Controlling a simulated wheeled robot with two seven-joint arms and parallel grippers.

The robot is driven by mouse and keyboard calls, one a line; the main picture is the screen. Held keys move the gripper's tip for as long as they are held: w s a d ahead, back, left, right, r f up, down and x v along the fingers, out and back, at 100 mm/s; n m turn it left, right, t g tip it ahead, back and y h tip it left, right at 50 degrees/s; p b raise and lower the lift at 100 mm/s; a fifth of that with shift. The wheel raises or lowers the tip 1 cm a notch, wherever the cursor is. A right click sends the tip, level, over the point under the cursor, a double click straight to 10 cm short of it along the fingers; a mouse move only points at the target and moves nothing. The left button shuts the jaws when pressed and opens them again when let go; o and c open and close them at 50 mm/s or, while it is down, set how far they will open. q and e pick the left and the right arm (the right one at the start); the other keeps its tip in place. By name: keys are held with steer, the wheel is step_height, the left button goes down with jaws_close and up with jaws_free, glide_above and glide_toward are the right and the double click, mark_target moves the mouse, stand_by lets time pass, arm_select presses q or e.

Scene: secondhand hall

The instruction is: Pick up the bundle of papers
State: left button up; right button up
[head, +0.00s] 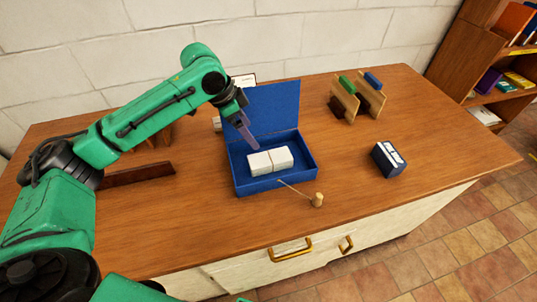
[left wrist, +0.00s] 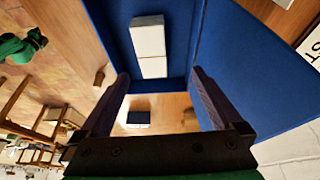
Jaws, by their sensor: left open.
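The bundle of papers (head: 270,161) is a white block with a thin band round its middle. It lies inside an open blue box (head: 308,179) on the wooden table, and the lid (head: 272,108) stands up at the back. My left gripper (head: 254,144) is open and empty, above the box and just behind the bundle. In the left wrist view the bundle (left wrist: 149,45) lies beyond the fingertips of the open gripper (left wrist: 158,78), with nothing between the fingers touching it. My right gripper is not in view.
A dark blue block (head: 389,160) with white marks lies to the right. Wooden stands (head: 357,100) are at the back right, and a dark wooden strip (head: 138,174) lies left. The table's front right is clear.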

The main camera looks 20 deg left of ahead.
arm_select(q)
steer(key=p, duration=0.2)
glide_above(270, 157)
steer(key=s+a, duration=0.2)
steer(key=f, duration=0.5)
steer(key=shift+a+f, duration=0.1)
steer(key=shift+a, duration=0.1)
steer(key=p+x, duration=0.1)
steer(key=x, duration=0.6)
steer(key=shift+w+p, duration=0.2)
steer(key=shift+p, duration=0.15)
steer(key=shift+d+f, duration=0.15)
steer(key=shift+w, duration=0.1)
steer(key=c, duration=1.5)
steer(key=shift+o, duration=0.2)
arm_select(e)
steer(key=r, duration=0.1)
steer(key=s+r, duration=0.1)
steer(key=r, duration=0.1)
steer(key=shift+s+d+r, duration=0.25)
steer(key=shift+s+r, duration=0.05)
